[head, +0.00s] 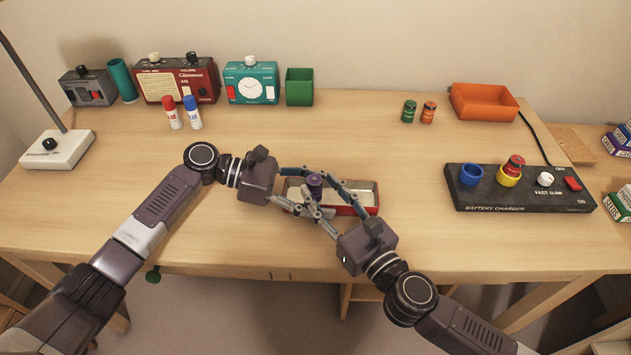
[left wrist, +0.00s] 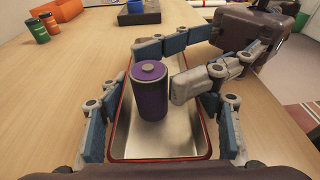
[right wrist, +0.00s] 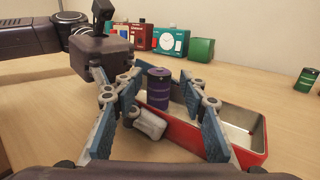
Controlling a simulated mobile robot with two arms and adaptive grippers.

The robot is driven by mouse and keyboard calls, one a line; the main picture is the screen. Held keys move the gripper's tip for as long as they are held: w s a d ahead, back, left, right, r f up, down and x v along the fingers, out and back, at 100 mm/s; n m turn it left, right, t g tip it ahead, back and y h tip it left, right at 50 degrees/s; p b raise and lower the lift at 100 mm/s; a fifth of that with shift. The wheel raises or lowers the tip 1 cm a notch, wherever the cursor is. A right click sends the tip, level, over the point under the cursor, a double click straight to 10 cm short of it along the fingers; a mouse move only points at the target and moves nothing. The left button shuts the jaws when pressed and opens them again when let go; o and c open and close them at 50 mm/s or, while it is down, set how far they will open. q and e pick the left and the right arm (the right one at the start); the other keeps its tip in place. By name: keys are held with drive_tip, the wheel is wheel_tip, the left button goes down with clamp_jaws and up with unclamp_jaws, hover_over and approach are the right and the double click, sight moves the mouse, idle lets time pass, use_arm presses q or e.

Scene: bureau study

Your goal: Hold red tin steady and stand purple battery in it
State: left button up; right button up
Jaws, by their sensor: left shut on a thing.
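The purple battery (head: 314,181) stands upright inside the red tin (head: 367,210), near the tin's left end. In the left wrist view the battery (left wrist: 149,92) shows its dark purple top with a grey cap. My left gripper (head: 306,192) is shut on the tin, one finger along each long side; the tin's metal floor (left wrist: 182,140) shows between them. My right gripper (head: 327,200) is open, with its fingers on either side of the battery. In the right wrist view a gap shows between these fingers and the battery (right wrist: 159,88). The battery's base is partly hidden there by the tin wall.
A black battery charger (head: 520,190) with blue and yellow cups stands on the right. Green (head: 409,111) and orange (head: 428,112) batteries stand near an orange tray (head: 484,103). Radios, a clock (head: 251,83) and a green box (head: 299,87) line the back. The desk's left middle is clear.

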sight(318, 190)
use_arm(q)
drive_tip(key=o, duration=0.7)
drive_tip(key=shift+w+a+r+t, duration=0.15)
drive_tip(key=shift+w+a+t, duration=0.05)
drive_tip(key=shift+w+a, duration=0.25)
drive_tip(key=shift+w+a+r+t, duration=0.2)
drive_tip(key=shift+w+a, duration=0.1)
drive_tip(key=shift+w, duration=0.2)
use_arm(e)
drive_tip(key=v, duration=0.4)
drive_tip(key=shift+s+f, duration=0.3)
drive_tip(key=shift+f, duration=0.15)
use_arm(q)
drive_tip(key=shift+s, duration=0.15)
drive_tip(key=c, duration=0.8)
use_arm(e)
drive_tip(key=shift+s+d, duration=0.1)
drive_tip(key=shift+s, duration=0.05)
use_arm(q)
drive_tip(key=shift+s+d+f, duration=0.15)
use_arm(e)
drive_tip(key=shift+r, duration=0.1)
use_arm(q)
drive_tip(key=o, duration=0.9)
use_arm(e)
drive_tip(key=shift+d, duration=0.1)
use_arm(q)
drive_tip(key=shift+s, duration=0.1)
